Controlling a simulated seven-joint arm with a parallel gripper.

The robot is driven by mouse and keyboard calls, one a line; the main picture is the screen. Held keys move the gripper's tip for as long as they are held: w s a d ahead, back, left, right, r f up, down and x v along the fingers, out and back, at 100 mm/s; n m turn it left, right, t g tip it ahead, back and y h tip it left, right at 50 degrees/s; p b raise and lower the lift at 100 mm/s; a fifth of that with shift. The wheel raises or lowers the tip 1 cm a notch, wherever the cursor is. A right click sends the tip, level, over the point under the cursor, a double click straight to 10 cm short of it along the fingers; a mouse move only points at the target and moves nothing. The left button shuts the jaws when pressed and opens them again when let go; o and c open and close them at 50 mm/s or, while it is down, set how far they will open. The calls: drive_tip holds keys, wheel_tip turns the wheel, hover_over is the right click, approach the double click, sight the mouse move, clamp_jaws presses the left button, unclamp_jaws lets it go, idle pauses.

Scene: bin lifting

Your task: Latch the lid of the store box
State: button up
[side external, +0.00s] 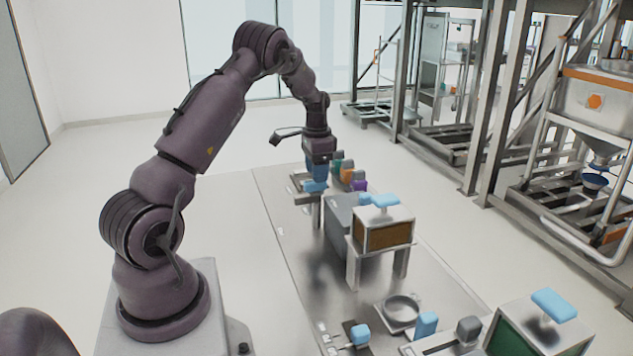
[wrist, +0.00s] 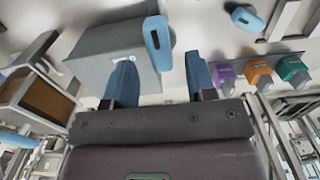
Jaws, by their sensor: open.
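My gripper (side external: 318,176) hangs downward over the far part of the steel table. Its two blue fingers are apart and empty, and they also show in the wrist view (wrist: 159,72). A grey box (side external: 342,217) stands nearer the camera than the gripper; it also shows in the wrist view (wrist: 108,52). A blue slotted handle (wrist: 157,44) appears at the box's right edge, seen between the fingertips; I cannot tell its distance from them. No label shows which box is the store box, and no latch is clearly visible.
A box with a brown window (side external: 384,234) stands on legs beside the grey box. Purple (wrist: 226,75), orange (wrist: 259,74) and green (wrist: 293,71) handles stand in a row. Another blue handle (wrist: 246,19) is nearby. A green-fronted box (side external: 515,335) stands at the near end.

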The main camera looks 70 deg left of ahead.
sight(310, 192)
drive_tip(key=shift+f, duration=1.7)
drive_tip(key=c, duration=0.9)
